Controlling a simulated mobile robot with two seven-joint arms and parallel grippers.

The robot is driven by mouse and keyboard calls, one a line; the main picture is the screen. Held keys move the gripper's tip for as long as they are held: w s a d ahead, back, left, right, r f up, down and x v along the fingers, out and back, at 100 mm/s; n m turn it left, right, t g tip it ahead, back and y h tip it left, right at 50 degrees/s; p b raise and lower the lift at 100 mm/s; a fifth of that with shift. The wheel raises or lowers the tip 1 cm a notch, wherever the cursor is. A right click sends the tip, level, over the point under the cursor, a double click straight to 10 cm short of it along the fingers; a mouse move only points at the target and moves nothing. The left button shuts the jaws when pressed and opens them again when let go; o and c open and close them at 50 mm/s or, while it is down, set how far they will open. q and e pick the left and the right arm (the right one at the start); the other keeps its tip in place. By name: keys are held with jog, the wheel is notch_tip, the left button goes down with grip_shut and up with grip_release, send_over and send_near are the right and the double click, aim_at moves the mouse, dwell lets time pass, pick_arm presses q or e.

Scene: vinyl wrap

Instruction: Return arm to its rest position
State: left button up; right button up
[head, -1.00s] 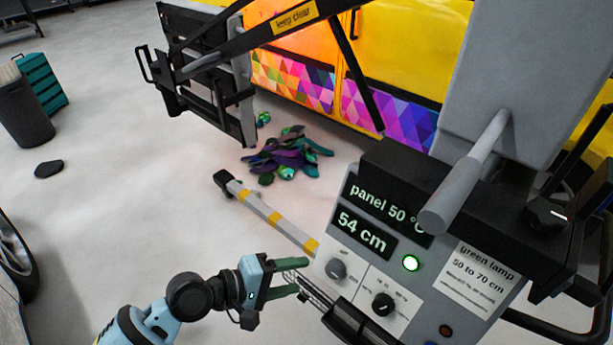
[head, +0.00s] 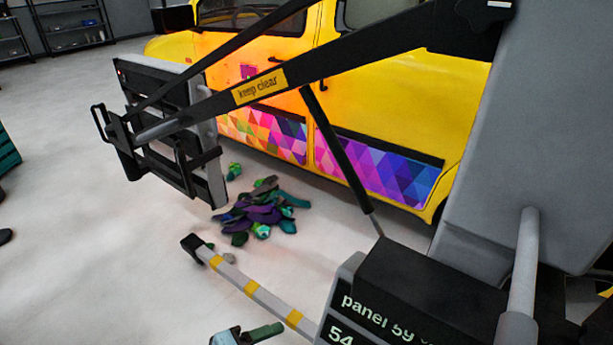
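My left gripper (head: 262,333) shows only at the bottom edge of the head view, with one green finger and a bit of its pale blue body. The rest of it and its arm are cut off, so its opening is hidden. It is left of the grey control box (head: 343,300), apart from it in the picture. The box's upper display reads about "panel 59"; the lower one starts with "54". My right gripper is not in view.
A black boom (head: 330,70) marked "keep clear" carries a heater panel (head: 180,130) beside the yellow van (head: 400,100). A yellow-striped base leg (head: 240,283) stretches over the floor. Crumpled vinyl scraps (head: 262,212) lie near the van. The floor at left is mostly clear.

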pick_arm(q)
jog(key=s+a+f+m+y, duration=0.3)
jog(key=s+a+f, duration=0.1)
jog(key=s, duration=0.6)
jog(key=s+a+f+m+y, duration=0.3)
jog(key=s+f, duration=0.4)
jog(key=s, duration=0.4)
jog(key=s+a+f+m+y, duration=0.3)
jog(key=s+f, duration=0.3)
jog(key=s, duration=0.5)
jog(key=shift+a+g, duration=0.4)
jog(key=shift+a, duration=0.4)
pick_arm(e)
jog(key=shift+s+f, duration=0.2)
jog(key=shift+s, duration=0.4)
